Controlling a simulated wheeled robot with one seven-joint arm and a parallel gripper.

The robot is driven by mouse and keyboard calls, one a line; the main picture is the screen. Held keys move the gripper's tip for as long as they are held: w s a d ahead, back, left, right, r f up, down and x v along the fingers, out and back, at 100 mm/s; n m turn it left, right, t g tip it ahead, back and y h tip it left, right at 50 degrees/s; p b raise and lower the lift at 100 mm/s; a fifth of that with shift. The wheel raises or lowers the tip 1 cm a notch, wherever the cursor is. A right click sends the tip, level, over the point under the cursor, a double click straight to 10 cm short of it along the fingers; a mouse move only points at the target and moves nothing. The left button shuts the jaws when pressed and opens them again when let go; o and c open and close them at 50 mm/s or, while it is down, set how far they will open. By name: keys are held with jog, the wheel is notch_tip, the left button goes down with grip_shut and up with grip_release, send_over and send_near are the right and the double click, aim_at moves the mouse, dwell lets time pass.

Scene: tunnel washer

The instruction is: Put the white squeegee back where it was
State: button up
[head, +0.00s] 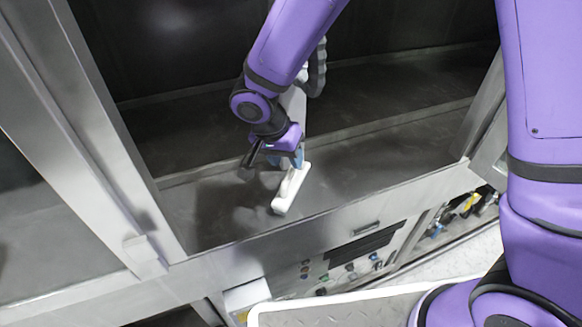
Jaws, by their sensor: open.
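The white squeegee (290,190) lies on the dark floor inside the washer opening, near its front edge. It is pale and elongated, and its near end points towards the front sill. My gripper (273,163) is open at the squeegee's far end. One dark finger shows left of the squeegee, and a bluish part shows close to its far end. The gripper partly hides that end. I cannot tell whether the fingers touch it.
A metal frame post (125,150) stands at the left of the opening. The front sill (330,222) runs below it, with a control panel (350,268) of several knobs underneath. A raised ledge (390,122) crosses behind. The floor (385,165) right of the squeegee is clear.

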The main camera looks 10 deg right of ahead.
jog(key=v, duration=0.6)
jog(key=shift+r, duration=0.35)
jog(key=shift+s+a, duration=0.1)
jog(key=shift+a, duration=0.05)
